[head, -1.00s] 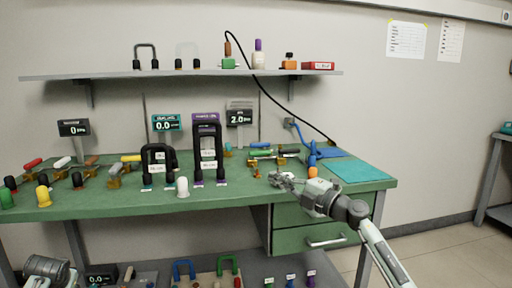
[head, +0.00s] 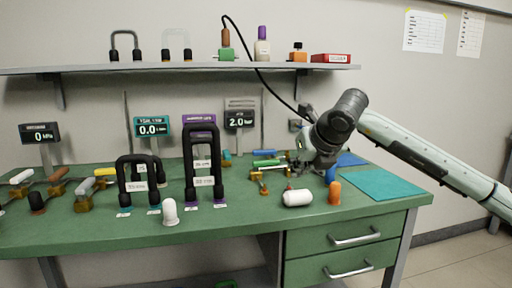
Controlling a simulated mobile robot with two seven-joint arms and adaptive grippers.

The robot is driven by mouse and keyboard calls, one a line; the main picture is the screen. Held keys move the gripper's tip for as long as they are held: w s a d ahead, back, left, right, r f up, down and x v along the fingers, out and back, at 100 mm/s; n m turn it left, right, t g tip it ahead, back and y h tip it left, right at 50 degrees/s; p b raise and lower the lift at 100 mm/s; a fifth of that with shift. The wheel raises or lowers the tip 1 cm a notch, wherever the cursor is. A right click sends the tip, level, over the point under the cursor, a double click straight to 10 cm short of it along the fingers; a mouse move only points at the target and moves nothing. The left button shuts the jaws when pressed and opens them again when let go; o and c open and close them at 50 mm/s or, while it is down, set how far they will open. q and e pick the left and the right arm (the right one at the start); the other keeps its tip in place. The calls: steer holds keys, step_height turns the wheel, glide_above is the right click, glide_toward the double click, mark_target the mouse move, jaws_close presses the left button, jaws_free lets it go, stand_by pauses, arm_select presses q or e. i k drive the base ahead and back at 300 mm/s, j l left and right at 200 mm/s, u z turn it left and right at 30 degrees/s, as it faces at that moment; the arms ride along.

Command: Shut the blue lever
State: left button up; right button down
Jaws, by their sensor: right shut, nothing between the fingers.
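My right gripper (head: 300,170) is low over the bench, just right of these levers, shut and empty. Its wrist comes down from above and hides part of the fittings there. I cannot tell whether it touches the blue lever. My left gripper is not in view.
A white cylinder (head: 297,198) lies and an orange-tipped piece (head: 334,193) stands in front of my right gripper. Black handled frames (head: 203,160) stand to the left. A teal mat (head: 380,184) at right is clear. A shelf (head: 180,69) runs above.

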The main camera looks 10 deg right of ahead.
mark_target(273, 152)
steer(key=i, duration=0.85)
